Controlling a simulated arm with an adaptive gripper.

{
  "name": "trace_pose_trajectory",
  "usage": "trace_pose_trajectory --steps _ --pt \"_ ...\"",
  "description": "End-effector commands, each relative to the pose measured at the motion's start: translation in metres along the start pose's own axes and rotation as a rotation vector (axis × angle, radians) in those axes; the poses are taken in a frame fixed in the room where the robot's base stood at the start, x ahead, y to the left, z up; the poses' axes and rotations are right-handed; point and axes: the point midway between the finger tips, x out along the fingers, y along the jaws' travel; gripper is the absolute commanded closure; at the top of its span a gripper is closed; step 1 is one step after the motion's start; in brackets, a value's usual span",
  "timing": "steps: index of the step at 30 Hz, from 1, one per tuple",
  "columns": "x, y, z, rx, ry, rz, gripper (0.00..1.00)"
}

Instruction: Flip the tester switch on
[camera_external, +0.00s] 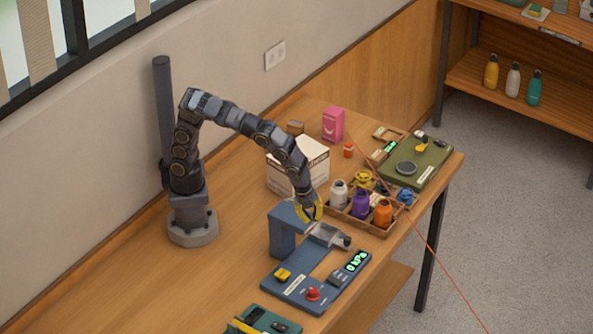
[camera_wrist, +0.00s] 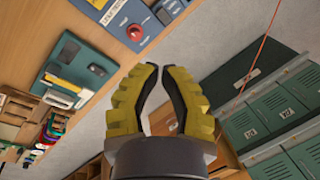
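The blue tester (camera_external: 290,288) stands at the table's front edge, with a lit green display (camera_external: 355,262). On its panel are a yellow part (camera_external: 283,275) and a red knob or switch (camera_external: 313,294); which one is the tester switch I cannot tell. The red part also shows near the top of the wrist view (camera_wrist: 136,32). A clear bottle (camera_external: 328,234) lies tilted by the tester's upright block. My gripper (camera_external: 312,211) is above the tester's back end, near the bottle, apart from the red part. In the wrist view its yellow fingers (camera_wrist: 161,68) have a narrow empty gap.
A wooden crate of jars (camera_external: 377,232) stands just behind the tester. A white box (camera_external: 285,178) and a pink box (camera_external: 333,124) are further back. A green board (camera_external: 425,165) lies at the far right. A teal device (camera_external: 262,317) sits in front. The table's left is clear.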

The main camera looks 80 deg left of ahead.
Motion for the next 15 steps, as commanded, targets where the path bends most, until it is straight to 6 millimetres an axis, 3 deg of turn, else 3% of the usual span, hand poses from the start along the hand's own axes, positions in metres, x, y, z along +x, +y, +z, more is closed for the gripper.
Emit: trace_pose_trajectory --steps 1,3,6,10,15 --pt "0.013 0.018 -0.034 0.14 0.02 0.008 1.0" --pt "0.026 0.044 -0.072 0.309 0.056 0.015 1.0" --pt "0.039 0.083 -0.114 0.507 0.105 0.029 1.0" --pt "0.05 0.121 -0.144 0.666 0.148 0.046 1.0" --pt "0.054 0.14 -0.156 0.737 0.172 0.053 1.0"
